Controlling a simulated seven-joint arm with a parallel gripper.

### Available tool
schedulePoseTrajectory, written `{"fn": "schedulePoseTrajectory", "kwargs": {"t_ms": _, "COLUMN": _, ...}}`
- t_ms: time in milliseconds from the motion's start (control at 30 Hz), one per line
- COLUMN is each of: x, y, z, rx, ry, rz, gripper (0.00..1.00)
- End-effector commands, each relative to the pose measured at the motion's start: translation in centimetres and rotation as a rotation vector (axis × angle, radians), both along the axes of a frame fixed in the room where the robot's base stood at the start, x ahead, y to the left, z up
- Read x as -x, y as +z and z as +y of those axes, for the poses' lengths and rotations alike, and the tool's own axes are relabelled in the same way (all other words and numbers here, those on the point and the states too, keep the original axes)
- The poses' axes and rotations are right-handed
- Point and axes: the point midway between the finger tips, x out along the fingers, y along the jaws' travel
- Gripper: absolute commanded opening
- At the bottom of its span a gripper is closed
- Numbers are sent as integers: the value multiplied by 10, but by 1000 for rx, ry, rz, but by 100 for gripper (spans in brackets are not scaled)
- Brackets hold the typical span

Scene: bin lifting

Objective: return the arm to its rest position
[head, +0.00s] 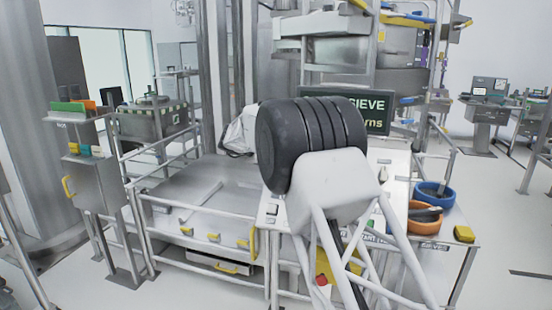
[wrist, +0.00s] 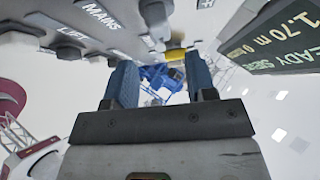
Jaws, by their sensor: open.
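In the wrist view my gripper (wrist: 161,78) shows two blue fingers standing well apart, with nothing held between them. Beyond the fingertips are a yellow part and a blue framework, both apart from the fingers as far as I can tell. In the head view my white arm link and black ribbed joint fill the centre right, in front of the control panel. My gripper is hidden there behind my own arm.
A display sign (wrist: 275,45) is at right. The head view shows a railed steel platform (head: 205,195), a blue bowl (head: 434,196), an orange bowl (head: 425,222) and a yellow block (head: 464,234).

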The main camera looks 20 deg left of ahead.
Motion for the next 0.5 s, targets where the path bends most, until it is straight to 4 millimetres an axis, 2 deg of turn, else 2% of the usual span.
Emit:
{"fn": "schedulePoseTrajectory", "kwargs": {"t_ms": 267, "x": -1, "y": 5, "z": -4, "rx": 1, "ry": 8, "rz": -8, "gripper": 51}}
{"fn": "schedulePoseTrajectory", "kwargs": {"t_ms": 367, "x": -4, "y": 13, "z": -13, "rx": 4, "ry": 26, "rz": -24, "gripper": 51}}
{"fn": "schedulePoseTrajectory", "kwargs": {"t_ms": 500, "x": -9, "y": 34, "z": -33, "rx": 11, "ry": 73, "rz": -64, "gripper": 51}}
